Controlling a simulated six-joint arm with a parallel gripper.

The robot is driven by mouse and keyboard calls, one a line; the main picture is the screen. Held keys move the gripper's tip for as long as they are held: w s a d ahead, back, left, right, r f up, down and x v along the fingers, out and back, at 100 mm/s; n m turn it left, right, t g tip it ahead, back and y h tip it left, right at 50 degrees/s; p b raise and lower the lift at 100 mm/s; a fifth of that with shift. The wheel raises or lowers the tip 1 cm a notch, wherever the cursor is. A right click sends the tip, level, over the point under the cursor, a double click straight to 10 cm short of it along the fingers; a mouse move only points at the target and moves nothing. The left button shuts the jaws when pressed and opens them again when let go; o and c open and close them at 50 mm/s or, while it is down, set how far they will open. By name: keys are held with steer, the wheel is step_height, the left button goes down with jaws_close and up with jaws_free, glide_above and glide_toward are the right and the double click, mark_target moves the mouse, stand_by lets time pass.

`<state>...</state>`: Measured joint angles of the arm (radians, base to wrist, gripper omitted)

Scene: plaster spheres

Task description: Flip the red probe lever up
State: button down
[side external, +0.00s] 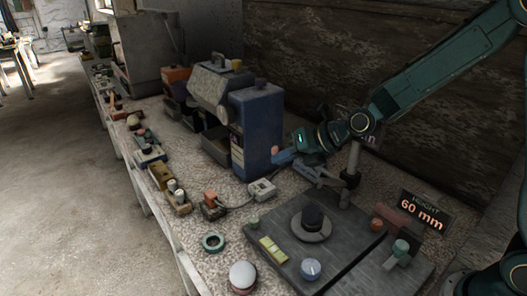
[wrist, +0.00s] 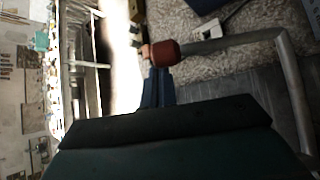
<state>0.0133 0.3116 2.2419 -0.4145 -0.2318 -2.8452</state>
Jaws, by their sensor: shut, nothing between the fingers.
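The red probe lever shows in the wrist view as a dull red knob (wrist: 166,53) on a grey rod (wrist: 235,41) that runs right and bends down. In the side external view its small reddish end (side external: 275,149) shows just beside my fingertips; the rest of the lever is hard to make out there. My gripper (side external: 285,157) is shut and empty, its blue fingers reaching left above the bench. In the wrist view the fingers (wrist: 157,85) end just below the knob in the picture. I cannot tell whether they touch it.
A dark plate (side external: 345,243) carries a black cylinder (side external: 312,215) on a disc and several knobs. A sign (side external: 424,213) reads "HEIGHT 60 mm". A blue box (side external: 258,125) stands left of my gripper. The bench is crowded; its front edge is left.

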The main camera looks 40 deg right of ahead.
steer(key=shift+d+r, duration=0.75)
steer(key=shift+r, duration=0.4)
step_height(320, 180, up, 20)
stand_by(0.7)
